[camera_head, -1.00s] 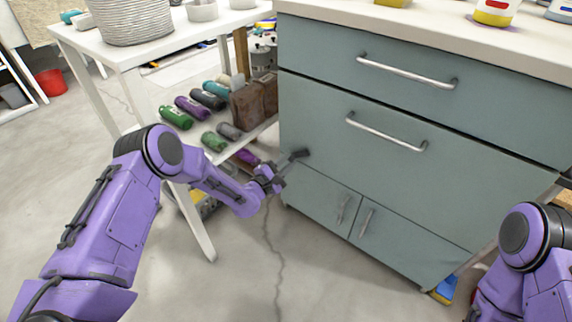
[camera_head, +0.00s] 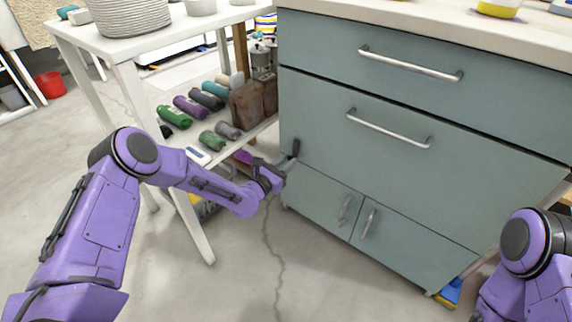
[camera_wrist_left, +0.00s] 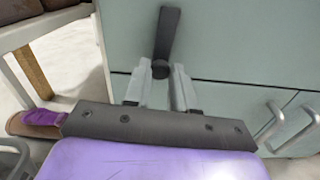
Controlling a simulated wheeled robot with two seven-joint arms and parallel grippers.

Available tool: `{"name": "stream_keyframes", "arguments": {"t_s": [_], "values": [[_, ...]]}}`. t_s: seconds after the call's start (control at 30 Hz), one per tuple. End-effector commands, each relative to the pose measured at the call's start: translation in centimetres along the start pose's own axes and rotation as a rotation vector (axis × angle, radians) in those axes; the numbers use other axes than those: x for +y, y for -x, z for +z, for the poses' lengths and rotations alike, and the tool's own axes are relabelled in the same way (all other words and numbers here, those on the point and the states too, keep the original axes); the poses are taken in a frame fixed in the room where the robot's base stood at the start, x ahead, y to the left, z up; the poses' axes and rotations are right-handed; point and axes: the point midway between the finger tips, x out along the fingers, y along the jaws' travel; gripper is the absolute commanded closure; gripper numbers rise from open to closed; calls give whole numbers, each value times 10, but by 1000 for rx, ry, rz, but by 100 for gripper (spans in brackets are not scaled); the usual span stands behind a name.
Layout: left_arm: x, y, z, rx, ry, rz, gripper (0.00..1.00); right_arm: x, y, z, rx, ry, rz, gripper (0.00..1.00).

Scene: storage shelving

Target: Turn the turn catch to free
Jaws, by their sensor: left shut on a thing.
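The turn catch is a dark grey lever (camera_head: 295,147) on the front of the grey-green cabinet (camera_head: 375,165), near its left edge. It points upward in the head view, leaning slightly right. In the left wrist view the catch (camera_wrist_left: 167,38) stands nearly upright, wider at its top. My left gripper (camera_head: 283,167) is at the catch's lower end. In the left wrist view its two pale fingers (camera_wrist_left: 162,76) lie on either side of the catch's round lower end and are shut on it. My right gripper is out of view; only part of that arm shows.
Two small doors with metal handles (camera_head: 368,222) are low on the cabinet, below two drawers (camera_head: 389,129). A white table (camera_head: 75,41) with a lower shelf of several rolled cloths stands close to my left arm. The floor in front is clear.

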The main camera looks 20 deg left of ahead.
Motion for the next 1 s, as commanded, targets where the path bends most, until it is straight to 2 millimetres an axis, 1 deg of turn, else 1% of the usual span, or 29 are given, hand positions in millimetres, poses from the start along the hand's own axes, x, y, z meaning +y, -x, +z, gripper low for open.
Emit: {"name": "stream_keyframes", "arguments": {"t_s": [0.3, 0.77, 0.8, 0.83, 0.87, 1.0], "values": [[-2, 0, 0, 1, 88, -3, 100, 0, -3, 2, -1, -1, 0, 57], [-2, 0, 0, 1, 99, -3, 100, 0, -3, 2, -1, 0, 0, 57], [-2, 0, 0, 1, 99, -3, 65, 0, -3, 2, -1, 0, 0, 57], [-1, 0, 0, 1, 99, -3, 56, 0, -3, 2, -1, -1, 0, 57], [-1, 0, 0, 1, 99, -3, 50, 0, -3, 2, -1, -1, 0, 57], [-1, 0, 0, 1, 98, -2, 50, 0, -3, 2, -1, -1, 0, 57]]}}
